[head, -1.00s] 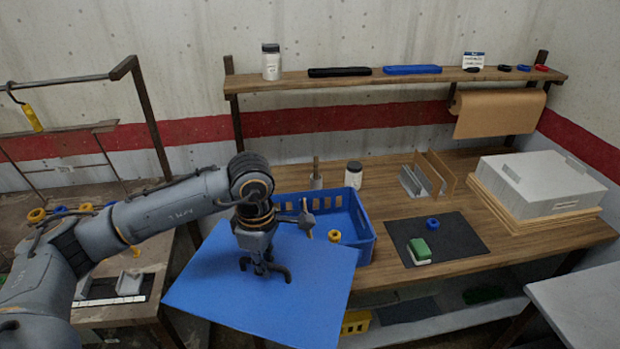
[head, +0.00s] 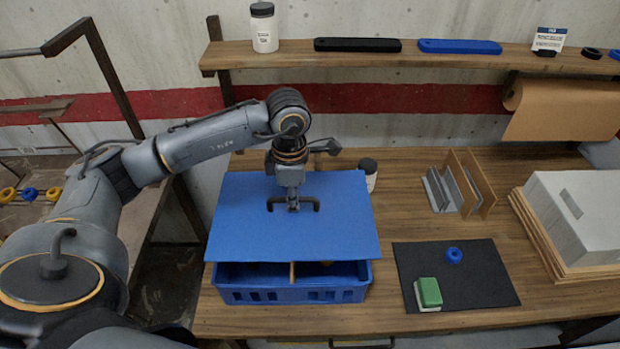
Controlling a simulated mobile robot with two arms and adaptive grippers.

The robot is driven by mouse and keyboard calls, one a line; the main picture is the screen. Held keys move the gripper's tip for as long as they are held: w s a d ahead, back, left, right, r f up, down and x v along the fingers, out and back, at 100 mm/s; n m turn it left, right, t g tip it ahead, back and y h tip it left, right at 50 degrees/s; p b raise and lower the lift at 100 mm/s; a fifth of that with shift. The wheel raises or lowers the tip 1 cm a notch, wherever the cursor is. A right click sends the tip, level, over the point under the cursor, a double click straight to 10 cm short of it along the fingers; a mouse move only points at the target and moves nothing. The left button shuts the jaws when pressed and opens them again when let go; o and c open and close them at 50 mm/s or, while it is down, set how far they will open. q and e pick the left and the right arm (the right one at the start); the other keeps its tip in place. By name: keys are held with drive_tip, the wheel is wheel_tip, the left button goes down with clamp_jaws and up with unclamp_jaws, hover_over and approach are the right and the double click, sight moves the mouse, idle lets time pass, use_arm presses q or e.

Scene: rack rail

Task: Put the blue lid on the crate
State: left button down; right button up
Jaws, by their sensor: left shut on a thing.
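The blue lid (head: 335,235) is a flat blue sheet with a dark handle at its middle. My left gripper (head: 293,205) is shut on the lid's handle. The blue crate (head: 290,293) stands on the wooden workbench under the lid. The lid covers most of the crate; its front wall shows below the lid's front edge, with a dark gap between them. A thin wooden stick shows upright in that gap. Whether the lid touches the crate at the back is hidden. My right gripper is not in view.
A black mat (head: 455,275) with a green-and-white block (head: 428,293) and a blue ring (head: 454,256) lies right of the crate. A jar (head: 369,174) stands behind the lid's right corner. A file rack (head: 450,190) is farther right. A shelf (head: 400,53) runs above.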

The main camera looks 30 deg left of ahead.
sight(290, 214)
use_arm(q)
drive_tip(key=shift+s, duration=0.1)
drive_tip(key=shift+s+f+b, duration=0.3)
drive_tip(key=shift+s+b, duration=0.05)
drive_tip(key=shift+s, duration=0.2)
drive_tip(key=shift+s+f+b, duration=0.3)
drive_tip(key=shift+s, duration=0.2)
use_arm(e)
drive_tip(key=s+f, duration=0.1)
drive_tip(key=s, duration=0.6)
use_arm(q)
drive_tip(key=f+b, duration=0.2)
drive_tip(key=f, duration=0.1)
drive_tip(key=f+b, duration=0.1)
drive_tip(key=shift+w+f, duration=0.35)
drive_tip(key=shift+f, duration=0.25)
drive_tip(key=shift+f+b, duration=0.25)
drive_tip(key=shift+b, duration=0.15)
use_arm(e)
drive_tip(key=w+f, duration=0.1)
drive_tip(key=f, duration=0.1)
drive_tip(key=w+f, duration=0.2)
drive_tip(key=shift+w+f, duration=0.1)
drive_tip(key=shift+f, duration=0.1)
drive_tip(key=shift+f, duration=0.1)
